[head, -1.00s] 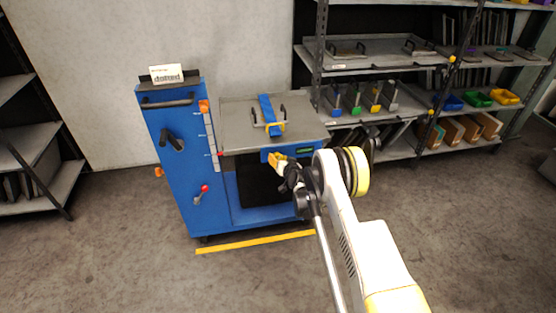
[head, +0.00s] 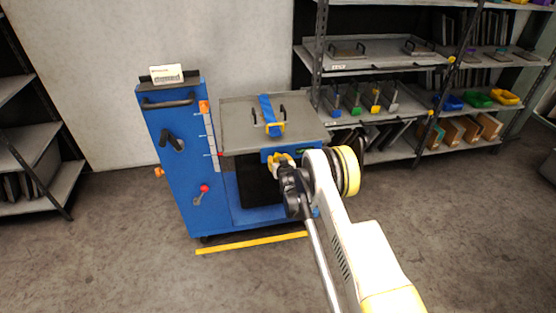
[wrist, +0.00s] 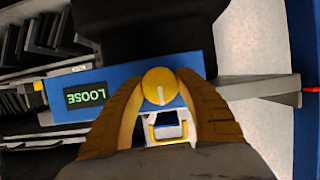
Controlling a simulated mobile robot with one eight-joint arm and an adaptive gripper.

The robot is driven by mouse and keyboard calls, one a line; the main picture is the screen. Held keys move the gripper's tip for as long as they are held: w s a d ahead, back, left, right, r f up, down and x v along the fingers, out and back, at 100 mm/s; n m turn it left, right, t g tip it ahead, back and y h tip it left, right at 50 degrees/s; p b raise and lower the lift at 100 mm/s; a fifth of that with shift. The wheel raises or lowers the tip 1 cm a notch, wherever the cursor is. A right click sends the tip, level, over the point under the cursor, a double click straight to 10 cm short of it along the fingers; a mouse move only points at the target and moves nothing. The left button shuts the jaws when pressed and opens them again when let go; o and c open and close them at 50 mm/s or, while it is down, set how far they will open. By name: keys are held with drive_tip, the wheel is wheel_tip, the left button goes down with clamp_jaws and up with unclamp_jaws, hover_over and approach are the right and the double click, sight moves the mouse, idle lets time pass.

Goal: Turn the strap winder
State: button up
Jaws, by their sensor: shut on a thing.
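The strap winder is a round yellow knob (wrist: 160,86) with a pale pointer line, on the blue front panel of the cart. My gripper (wrist: 158,92) has its two brown fingers on either side of the knob and is shut on it. A small display (wrist: 88,95) beside the knob reads LOOSE, upside down in the wrist view. In the head view my gripper (head: 282,161) is at the front edge of the cart's tray (head: 236,122), and the knob is hidden there. A blue strap (head: 267,108) runs across a plate with two black handles on the tray.
The blue cart (head: 176,180) has a black crank, a red-knobbed lever (head: 204,189) and a scale on its left column. Shelves (head: 380,65) with dies and coloured bins stand at the right. A yellow floor line (head: 250,242) lies in front.

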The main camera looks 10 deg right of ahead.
drive_tip(key=o, duration=1.2)
drive_tip(key=shift+f, duration=0.1)
drive_tip(key=v, duration=1.2)
drive_tip(key=shift+w+r, duration=0.1)
drive_tip(key=shift+r, duration=0.1)
